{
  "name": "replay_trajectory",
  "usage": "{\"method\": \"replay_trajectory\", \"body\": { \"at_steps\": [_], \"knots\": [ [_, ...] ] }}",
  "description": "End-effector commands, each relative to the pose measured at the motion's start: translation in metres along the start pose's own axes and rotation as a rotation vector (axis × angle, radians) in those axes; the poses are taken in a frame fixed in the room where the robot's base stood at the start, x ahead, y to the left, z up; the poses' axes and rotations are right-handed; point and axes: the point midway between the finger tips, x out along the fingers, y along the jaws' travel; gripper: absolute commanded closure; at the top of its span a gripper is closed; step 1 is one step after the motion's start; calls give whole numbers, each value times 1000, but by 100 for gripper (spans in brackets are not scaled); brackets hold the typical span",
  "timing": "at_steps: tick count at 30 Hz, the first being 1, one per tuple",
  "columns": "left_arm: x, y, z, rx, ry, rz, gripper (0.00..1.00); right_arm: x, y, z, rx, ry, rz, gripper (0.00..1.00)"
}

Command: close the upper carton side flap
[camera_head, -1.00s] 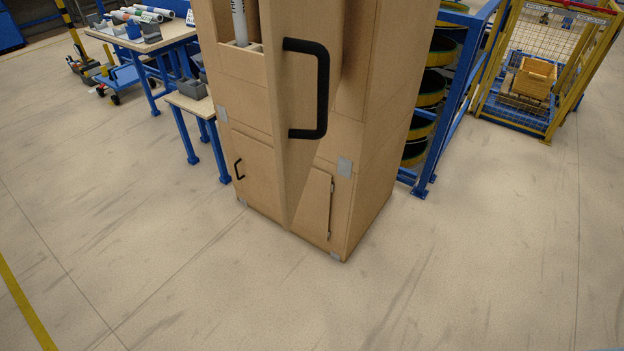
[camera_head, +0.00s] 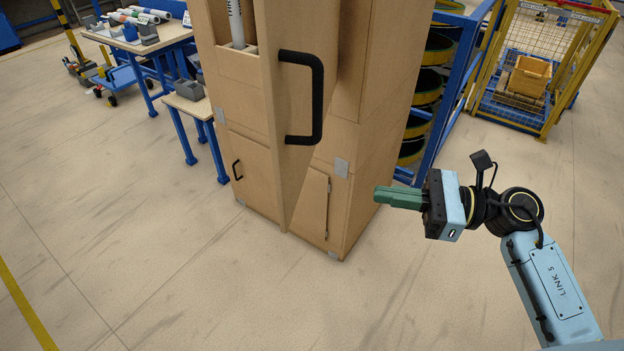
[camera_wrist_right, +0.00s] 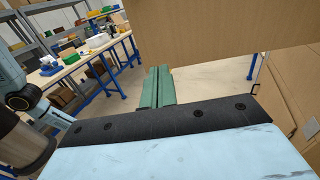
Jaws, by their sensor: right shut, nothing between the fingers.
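The carton (camera_head: 348,205) is a tall brown box with grey tape patches in the head view. Its upper side flap (camera_head: 291,170) stands swung open toward me, with a black bar handle (camera_head: 318,100) on its face. My right gripper (camera_head: 378,195) has green fingers that are shut and empty. It is to the right of the carton's lower front, apart from the flap in the picture. In the right wrist view the closed fingers (camera_wrist_right: 158,70) point ahead, below a large brown panel (camera_wrist_right: 225,30). My left gripper is out of view.
A white tube (camera_head: 237,25) stands inside the carton's upper compartment. A blue rack (camera_head: 455,75) with round trays is behind it on the right, and a yellow cage (camera_head: 540,60) farther right. Worktables (camera_head: 140,40) stand at the left. The floor in front is clear.

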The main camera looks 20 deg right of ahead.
Motion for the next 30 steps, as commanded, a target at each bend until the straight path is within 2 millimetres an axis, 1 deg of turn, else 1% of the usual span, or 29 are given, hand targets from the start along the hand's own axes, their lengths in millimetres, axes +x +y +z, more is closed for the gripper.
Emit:
{"method": "replay_trajectory", "body": {
  "at_steps": [5,12,15,18,21,24,30],
  "knots": [
    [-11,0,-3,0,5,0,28,32,0,4,4,-8,0,100],
    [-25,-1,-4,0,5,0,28,85,-1,4,8,-10,-1,100],
    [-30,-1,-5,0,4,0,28,103,-1,4,9,-8,-2,100],
    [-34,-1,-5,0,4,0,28,116,-1,4,9,-8,-2,100],
    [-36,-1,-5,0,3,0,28,126,-1,2,9,-6,-2,100],
    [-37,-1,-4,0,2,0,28,130,-1,2,8,-5,-2,100],
    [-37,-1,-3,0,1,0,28,132,-1,0,8,-4,-2,100]
  ]
}}
